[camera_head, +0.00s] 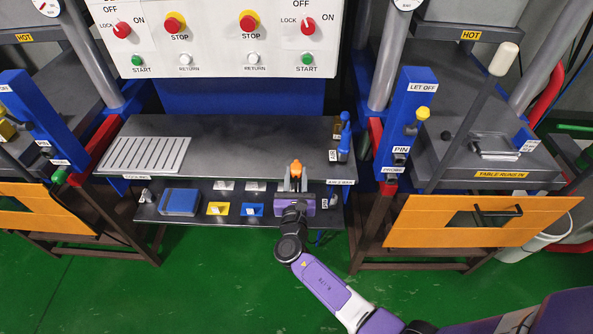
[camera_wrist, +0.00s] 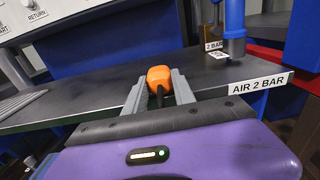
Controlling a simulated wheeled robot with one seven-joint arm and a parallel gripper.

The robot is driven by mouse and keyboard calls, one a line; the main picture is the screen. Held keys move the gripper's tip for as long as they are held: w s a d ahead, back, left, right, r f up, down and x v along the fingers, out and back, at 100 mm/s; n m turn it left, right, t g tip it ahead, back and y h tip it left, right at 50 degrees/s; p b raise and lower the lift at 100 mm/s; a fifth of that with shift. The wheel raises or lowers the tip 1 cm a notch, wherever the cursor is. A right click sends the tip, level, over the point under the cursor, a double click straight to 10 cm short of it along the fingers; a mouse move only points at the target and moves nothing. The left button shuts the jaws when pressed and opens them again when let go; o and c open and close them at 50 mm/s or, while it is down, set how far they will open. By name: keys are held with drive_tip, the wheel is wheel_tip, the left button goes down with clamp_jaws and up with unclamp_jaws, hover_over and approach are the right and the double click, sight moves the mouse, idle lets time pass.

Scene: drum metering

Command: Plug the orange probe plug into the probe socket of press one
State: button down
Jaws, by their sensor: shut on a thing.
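My gripper (camera_head: 293,177) is shut on the orange probe plug (camera_head: 295,169) at the front edge of the dark middle bench. In the wrist view the orange plug (camera_wrist: 159,77) sits between the two grey fingers of my gripper (camera_wrist: 157,88), with a dark stem below it. A PROBE label (camera_head: 392,170) is on the blue post of the right press, well to the right of my gripper. Another PROBE label (camera_head: 60,162) is on the left press, with a green fitting just below it. The socket openings are too small to make out, and I cannot tell which press is press one.
The bench top (camera_head: 240,150) is mostly clear, with a slotted grey plate (camera_head: 156,155) at left and blue fittings (camera_head: 345,137) at right. A lower shelf holds a blue box (camera_head: 180,202) and small coloured blocks. The right press has a yellow-tipped pin (camera_head: 422,114) and an orange front panel (camera_head: 420,220).

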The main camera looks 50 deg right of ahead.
drive_tip(key=shift+r+p, duration=1.15)
drive_tip(key=shift+r, duration=0.3)
idle(0.8)
